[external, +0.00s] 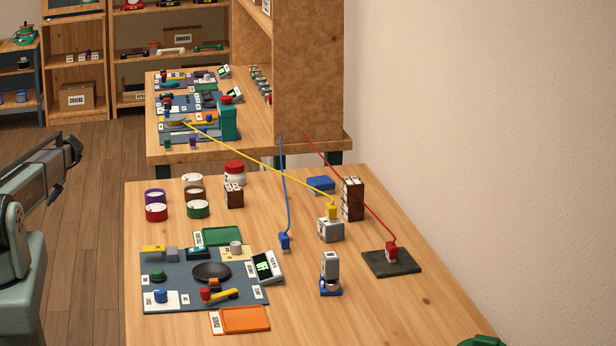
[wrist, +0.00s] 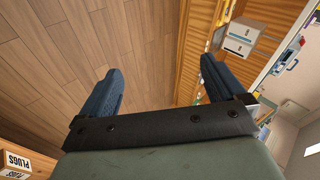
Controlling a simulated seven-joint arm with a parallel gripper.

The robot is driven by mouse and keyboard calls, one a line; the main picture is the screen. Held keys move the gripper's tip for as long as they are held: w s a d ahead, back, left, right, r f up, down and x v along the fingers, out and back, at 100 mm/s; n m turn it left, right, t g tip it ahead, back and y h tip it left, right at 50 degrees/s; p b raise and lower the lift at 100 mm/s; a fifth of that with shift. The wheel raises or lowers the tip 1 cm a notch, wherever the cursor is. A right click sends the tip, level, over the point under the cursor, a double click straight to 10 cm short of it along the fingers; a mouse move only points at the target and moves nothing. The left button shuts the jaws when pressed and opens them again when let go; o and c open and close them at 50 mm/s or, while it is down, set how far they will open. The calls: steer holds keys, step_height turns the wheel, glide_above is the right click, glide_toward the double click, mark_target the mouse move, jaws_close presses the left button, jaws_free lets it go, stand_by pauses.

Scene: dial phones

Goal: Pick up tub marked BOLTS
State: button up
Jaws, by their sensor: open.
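Several small round tubs stand in a cluster at the back left of the near table in the external view: a purple one (external: 155,197), a red one (external: 156,213), a brown one (external: 195,195), a green one (external: 198,210) and a pale-sided one (external: 194,181). Their labels are too small to read, so I cannot tell which says BOLTS. My gripper (external: 72,148) is left of the table, raised and well apart from the tubs. In the wrist view my gripper (wrist: 159,75) has its two blue fingers spread, with nothing between them.
A red-lidded jar (external: 234,173) and a dark brown block stack (external: 234,195) stand right of the tubs. A grey mat (external: 178,268) with phone parts lies in front. Yellow, blue and red cords stretch across the table. The front right tabletop is mostly clear.

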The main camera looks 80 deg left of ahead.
steer(key=w+r+m+t, duration=0.1)
steer(key=w+r+m, duration=0.25)
steer(key=w, duration=0.55)
steer(key=w+r+m+t, duration=0.1)
steer(key=w+r+m, duration=0.1)
steer(key=w+m, duration=0.45)
step_height(320, 180, up, 18)
steer(key=m+t+h, duration=0.2)
steer(key=m+t, duration=0.4)
steer(key=m, duration=1.9)
glide_above(234, 164)
step_height(234, 164, down, 14)
steer(key=shift+r, duration=0.15)
steer(key=c, duration=1.2)
